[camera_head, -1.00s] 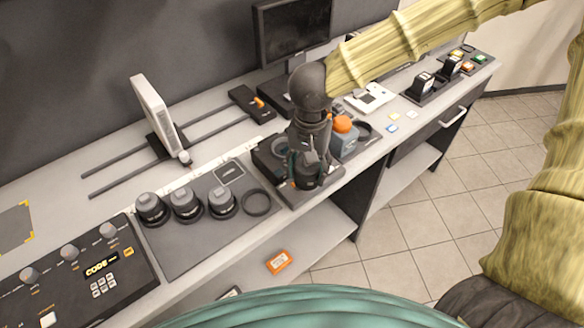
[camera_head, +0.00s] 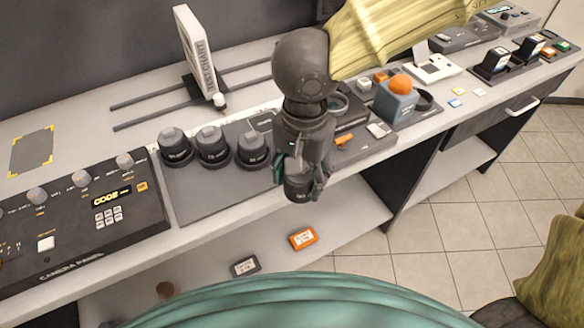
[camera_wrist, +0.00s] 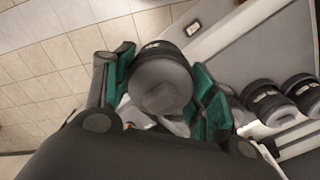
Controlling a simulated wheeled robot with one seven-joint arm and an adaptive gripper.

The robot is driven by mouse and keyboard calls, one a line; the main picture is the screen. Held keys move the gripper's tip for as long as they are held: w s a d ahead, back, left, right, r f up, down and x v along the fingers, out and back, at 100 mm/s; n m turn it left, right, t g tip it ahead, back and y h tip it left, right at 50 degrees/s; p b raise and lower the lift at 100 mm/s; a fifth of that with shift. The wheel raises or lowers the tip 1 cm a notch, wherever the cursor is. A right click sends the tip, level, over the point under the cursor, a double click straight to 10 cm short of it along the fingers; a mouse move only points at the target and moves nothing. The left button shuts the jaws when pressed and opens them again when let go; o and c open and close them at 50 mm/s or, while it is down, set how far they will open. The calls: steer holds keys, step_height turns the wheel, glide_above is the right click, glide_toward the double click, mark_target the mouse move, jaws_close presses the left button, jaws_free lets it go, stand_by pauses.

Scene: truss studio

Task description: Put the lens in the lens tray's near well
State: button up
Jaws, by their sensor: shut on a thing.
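My gripper (camera_head: 299,176) is shut on a dark grey, round lens (camera_head: 297,190) and points down near the counter's front edge. In the wrist view the lens (camera_wrist: 158,72) sits between the two teal finger pads, its lighter grey end towards the camera. A dark tray (camera_head: 363,148) with a round well (camera_head: 338,104) lies to the right of and behind my gripper. My gripper and wrist hide part of that tray. The held lens is apart from it. I cannot tell the height of the lens over the counter.
Three similar lenses, the nearest to me (camera_head: 252,150) among them, stand on a dark mat (camera_head: 205,190) to the left. A blue-grey block with an orange knob (camera_head: 400,84) stands right of the tray. Orange (camera_head: 303,238) and dark (camera_head: 245,266) boxes lie on the lower shelf.

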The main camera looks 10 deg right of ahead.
mark_target(294, 185)
steer(key=shift+s+a+f+b, duration=0.35)
steer(key=shift+s+a+b, duration=0.1)
steer(key=shift+s, duration=0.15)
steer(key=shift+s+a+f+b, duration=0.3)
steer(key=shift+s+a, duration=0.1)
steer(key=shift+s, duration=0.2)
steer(key=shift+w+r+p, duration=0.3)
steer(key=shift+p, duration=0.85)
steer(key=w+p, duration=0.1)
steer(key=p, duration=0.2)
steer(key=p, duration=0.2)
steer(key=w+p, duration=0.1)
steer(key=p, duration=0.2)
steer(key=shift+d+f+p, duration=0.15)
steer(key=shift+p, duration=0.15)
steer(key=shift+w+f+p, duration=0.1)
steer(key=shift+w+p, duration=0.05)
steer(key=shift+p, duration=0.15)
steer(key=w, duration=0.4)
steer(key=w+d+f+p, duration=0.1)
steer(key=w, duration=0.3)
steer(key=w+p, duration=0.1)
steer(key=w, duration=0.3)
steer(key=shift+w+d+f, duration=0.25)
steer(key=shift+w+d, duration=0.05)
steer(key=shift+d, duration=0.05)
steer(key=shift+w+f+p, duration=0.15)
steer(key=shift+f+p, duration=0.4)
steer(key=shift+f, duration=1.25)
